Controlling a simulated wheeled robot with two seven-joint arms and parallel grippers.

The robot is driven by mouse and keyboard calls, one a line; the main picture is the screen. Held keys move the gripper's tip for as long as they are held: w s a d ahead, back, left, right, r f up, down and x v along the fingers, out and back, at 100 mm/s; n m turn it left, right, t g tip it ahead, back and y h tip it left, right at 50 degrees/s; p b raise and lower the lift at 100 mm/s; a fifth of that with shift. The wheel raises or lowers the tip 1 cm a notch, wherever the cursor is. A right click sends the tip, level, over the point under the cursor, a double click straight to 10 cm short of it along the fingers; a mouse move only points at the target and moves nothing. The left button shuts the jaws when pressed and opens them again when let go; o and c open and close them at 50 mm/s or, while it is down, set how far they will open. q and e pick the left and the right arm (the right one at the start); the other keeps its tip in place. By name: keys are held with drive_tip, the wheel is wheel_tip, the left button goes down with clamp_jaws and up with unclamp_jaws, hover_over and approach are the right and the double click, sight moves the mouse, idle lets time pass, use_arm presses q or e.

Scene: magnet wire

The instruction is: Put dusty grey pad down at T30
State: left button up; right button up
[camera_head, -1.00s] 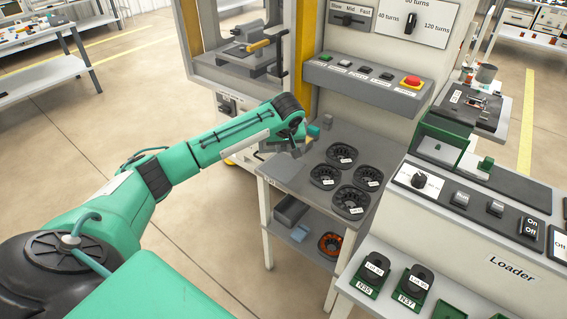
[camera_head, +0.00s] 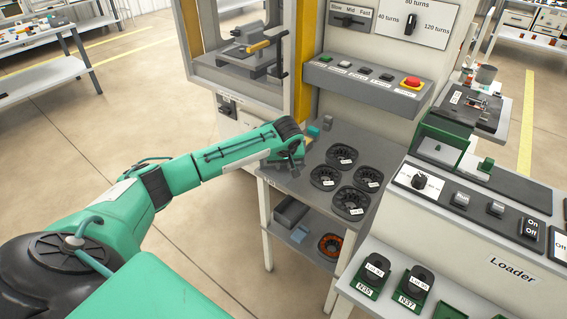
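My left gripper (camera_head: 294,166) points down at the near left part of the grey table (camera_head: 320,205) in front of the winding machine. The fingers are small and dark, partly covered by the wrist, so I cannot tell whether they are open or shut. No dusty grey pad can be made out clearly; grey on the grey tabletop around the fingers does not separate. The label T30 is too small to read with certainty; a small label sits at the table's front left corner. My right gripper is not in view.
Several black slotted rings (camera_head: 342,155) stand on the table right of the gripper. A small teal block (camera_head: 313,131) and a grey piece (camera_head: 327,121) are at the back. The lower shelf holds a grey bin (camera_head: 290,212) and an orange-wound ring (camera_head: 331,245). The loader (camera_head: 480,225) stands right.

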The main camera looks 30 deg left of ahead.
use_arm(q)
drive_tip(key=shift+o, duration=1.3)
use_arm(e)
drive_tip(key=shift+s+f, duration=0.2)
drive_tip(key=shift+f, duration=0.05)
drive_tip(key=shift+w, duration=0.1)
